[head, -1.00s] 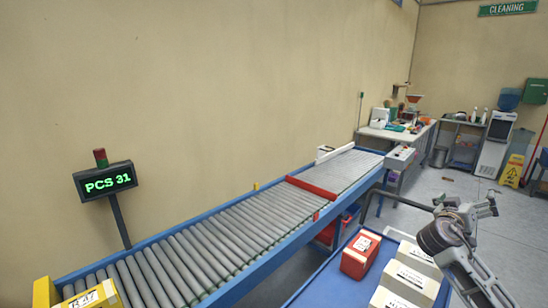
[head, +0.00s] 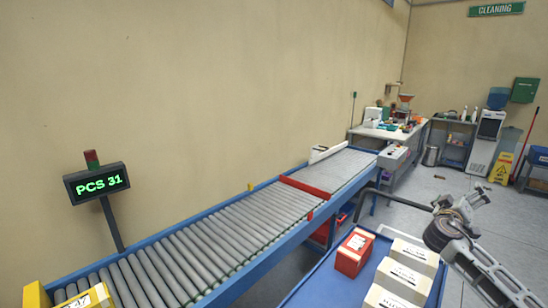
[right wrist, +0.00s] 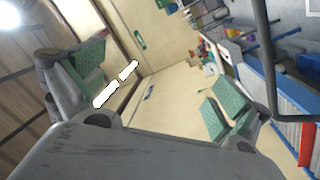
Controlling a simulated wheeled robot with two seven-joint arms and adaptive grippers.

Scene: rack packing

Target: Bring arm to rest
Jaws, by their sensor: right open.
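My right gripper (head: 474,201) is raised at the right of the head view, above and beyond the blue tray. In the right wrist view its two fingers (right wrist: 155,95) stand wide apart with green pads, and nothing is between them. My left gripper is not in view.
A blue tray (head: 322,288) at the lower right holds a red box (head: 354,252) and several cream boxes (head: 405,275). A roller conveyor (head: 215,240) runs along the wall, with a yellow box (head: 88,300) at its near end. A counter display (head: 97,184) reads PCS 31.

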